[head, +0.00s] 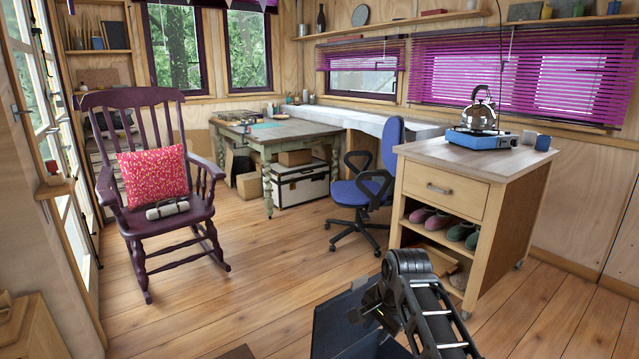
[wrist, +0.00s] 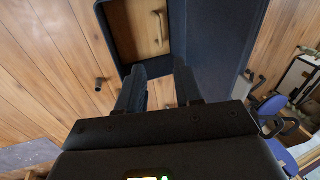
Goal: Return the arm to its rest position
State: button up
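My arm (head: 415,295) is folded low at the bottom of the head view, in front of the wooden cart. In the wrist view, my gripper (wrist: 158,76) has its two dark fingers apart, with a gap between them. I see nothing held in the gap. The fingers point toward a dark-rimmed, box-like shape (wrist: 219,45) with a brown wooden surface and a curved metal handle (wrist: 160,27) inside its outline. In the head view a dark panel (head: 338,322) stands beside my arm; my fingertips cannot be made out there.
The wooden cart (head: 447,188) with a kettle (head: 480,112) on a blue stove (head: 482,139) stands close on the right. A blue office chair (head: 364,192) is behind my arm. A purple rocking chair (head: 165,235) stands left. The plank floor (head: 235,300) between is clear.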

jog(key=s+d+f+n+t, duration=0.2)
jog(key=s+d+f+t, duration=0.1)
jog(key=s+f, duration=0.95)
jog(key=s+d+f+n+t, duration=0.1)
jog(key=s+d+t, duration=0.1)
jog(key=s, duration=0.7)
jog(key=s+d+f+n+t, duration=0.1)
jog(key=s+n, duration=0.1)
jog(key=s, duration=0.7)
jog(key=s+d+r+n+t+h, duration=0.1)
jog(key=s+r+t, duration=0.1)
jog(key=s+r, duration=0.45)
jog(key=s+d+r+n+t, duration=0.1)
jog(key=s+r, duration=0.3)
jog(key=s, duration=0.6)
jog(key=s+r+n+t, duration=0.1)
jog(key=s+r, duration=0.3)
jog(key=r, duration=0.4)
jog(key=s+r+n+t, duration=0.2)
jog(key=s+r, duration=0.3)
jog(key=r, duration=0.4)
jog(key=shift+s+d, duration=0.15)
jog(key=shift+d, duration=0.3)
